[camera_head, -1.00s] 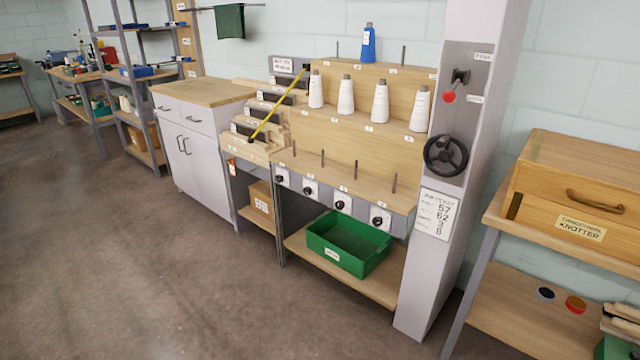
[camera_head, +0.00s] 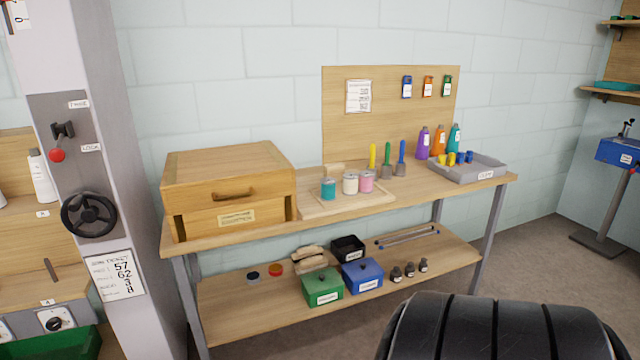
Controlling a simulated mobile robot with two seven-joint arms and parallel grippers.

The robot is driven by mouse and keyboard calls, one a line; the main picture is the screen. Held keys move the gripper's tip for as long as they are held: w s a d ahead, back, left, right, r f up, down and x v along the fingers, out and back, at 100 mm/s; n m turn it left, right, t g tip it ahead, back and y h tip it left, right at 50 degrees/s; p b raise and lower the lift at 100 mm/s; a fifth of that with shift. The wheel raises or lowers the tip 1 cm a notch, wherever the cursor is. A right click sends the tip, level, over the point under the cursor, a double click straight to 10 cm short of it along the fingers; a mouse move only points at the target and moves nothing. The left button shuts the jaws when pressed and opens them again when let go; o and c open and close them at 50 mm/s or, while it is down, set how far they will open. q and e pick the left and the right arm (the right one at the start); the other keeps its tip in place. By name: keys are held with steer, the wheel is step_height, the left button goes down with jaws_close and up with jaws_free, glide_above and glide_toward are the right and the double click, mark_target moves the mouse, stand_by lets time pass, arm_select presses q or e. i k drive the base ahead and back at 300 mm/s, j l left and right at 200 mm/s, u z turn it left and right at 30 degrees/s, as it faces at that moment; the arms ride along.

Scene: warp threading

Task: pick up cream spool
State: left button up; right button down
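A small cream spool (camera_head: 350,184) stands upright on a wooden board (camera_head: 318,208) on the workbench. It is between a teal spool (camera_head: 328,188) on its left and a pink spool (camera_head: 366,182) on its right. Neither of my grippers shows in this view. A dark rounded part of my own arm fills the bottom right corner, well in front of the bench.
A wooden box labelled knotter (camera_head: 228,188) stands left of the spools. Coloured-handled tools (camera_head: 387,158), bottles (camera_head: 438,142) and a grey tray (camera_head: 468,168) are to the right. The lower shelf (camera_head: 235,318) holds boxes. A grey post (camera_head: 100,150) rises at left.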

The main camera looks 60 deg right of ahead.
mark_target(350, 179)
steer(key=i+l+z, duration=0.4)
steer(key=l, duration=0.15)
steer(key=z, duration=1.7)
steer(key=i+z, duration=0.15)
steer(key=z, duration=0.15)
